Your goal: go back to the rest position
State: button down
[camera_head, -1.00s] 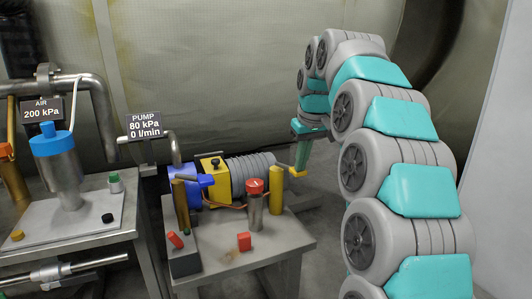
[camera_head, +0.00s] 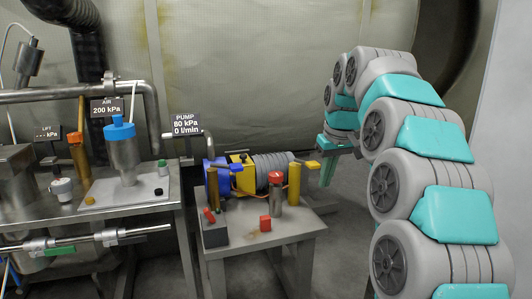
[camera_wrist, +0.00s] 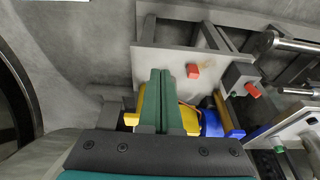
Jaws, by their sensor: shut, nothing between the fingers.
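My gripper (camera_head: 327,172) shows in the head view at the end of my grey and teal arm, just right of the pump table. Its teal fingers point down. In the wrist view my gripper (camera_wrist: 167,78) has its two green fingers side by side, touching, with nothing between them. Behind the fingers in that view is the yellow and blue pump (camera_wrist: 192,121), partly hidden by them. In the head view the pump (camera_head: 240,172) sits behind the small table, left of my gripper, and the gripper looks clear of the tabletop things.
The small metal table (camera_head: 290,231) bears a red-capped cylinder (camera_head: 276,195), a red block (camera_head: 265,223) and yellow posts. A longer bench (camera_head: 105,228) with a blue-capped vessel (camera_head: 122,150) stands left. Bare floor (camera_head: 345,235) lies between the small table and my arm.

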jog(key=s+f+m+g, duration=0.1)
jog(key=s+f, duration=0.6)
jog(key=s, duration=0.7)
jog(key=s+f+m+g, duration=0.1)
jog(key=s+f, duration=0.6)
jog(key=s, duration=0.7)
jog(key=s+f+m+g+h, duration=0.1)
jog(key=s+f, duration=0.6)
jog(key=s, duration=0.8)
jog(key=shift+m+g, duration=0.3)
jog(key=shift+g, duration=0.6)
jog(key=c, duration=1.6)
grip_release()
